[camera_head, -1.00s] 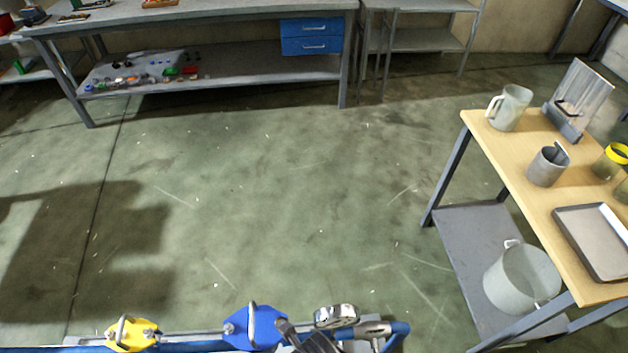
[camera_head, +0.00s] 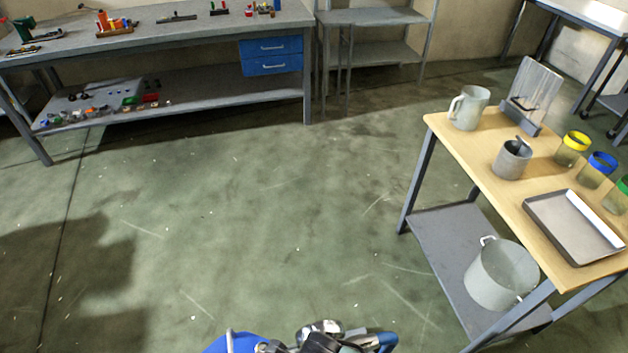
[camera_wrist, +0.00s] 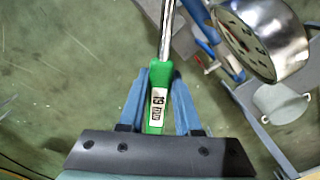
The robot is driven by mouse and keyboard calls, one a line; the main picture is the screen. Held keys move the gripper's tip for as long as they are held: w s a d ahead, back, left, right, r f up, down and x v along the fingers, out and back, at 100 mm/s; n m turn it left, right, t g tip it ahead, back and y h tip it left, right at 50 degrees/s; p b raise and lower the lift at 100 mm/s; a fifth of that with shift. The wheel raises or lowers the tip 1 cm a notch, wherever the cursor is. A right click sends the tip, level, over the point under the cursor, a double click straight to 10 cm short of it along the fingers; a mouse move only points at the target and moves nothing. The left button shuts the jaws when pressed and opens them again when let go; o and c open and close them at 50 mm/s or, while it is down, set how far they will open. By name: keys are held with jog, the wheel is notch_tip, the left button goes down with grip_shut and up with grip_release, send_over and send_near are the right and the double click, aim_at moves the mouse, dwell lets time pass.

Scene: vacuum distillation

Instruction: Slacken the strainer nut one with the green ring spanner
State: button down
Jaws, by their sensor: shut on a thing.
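The green ring spanner (camera_wrist: 160,77) shows in the wrist view, with a green handle bearing a white size label and a bright steel shank that runs out of the top of the picture. My gripper (camera_wrist: 163,92) is shut on the green handle, one blue finger on each side. The spanner's ring end is out of view. I cannot make out strainer nut one in either view. A round steel gauge (camera_wrist: 262,38) is at the upper right of the wrist view, close to the spanner shank. In the head view, pipework with a blue handle (camera_head: 232,343) shows at the bottom edge.
A wooden-topped table (camera_head: 478,160) at the right holds a jug (camera_head: 468,108), a grey mug (camera_head: 511,160), a tray (camera_head: 575,228) and lidded jars. A bucket (camera_head: 500,275) sits on its lower shelf. A grey workbench (camera_head: 200,42) stands at the back left. The floor between is clear.

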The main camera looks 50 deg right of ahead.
jog(key=shift+w+d+n+b, duration=0.25)
jog(key=shift+d+n+b, duration=0.5)
jog(key=shift+d, duration=0.25)
jog(key=shift+a+r, duration=0.1)
jog(key=shift+a, duration=0.05)
jog(key=shift+s+a+m+p, duration=0.1)
jog(key=shift+a+m+p, duration=0.15)
jog(key=shift+p, duration=0.15)
jog(key=shift+d, duration=0.1)
notch_tip(320, 180, up, 8)
jog(key=p, duration=0.9)
jog(key=shift+r, duration=0.25)
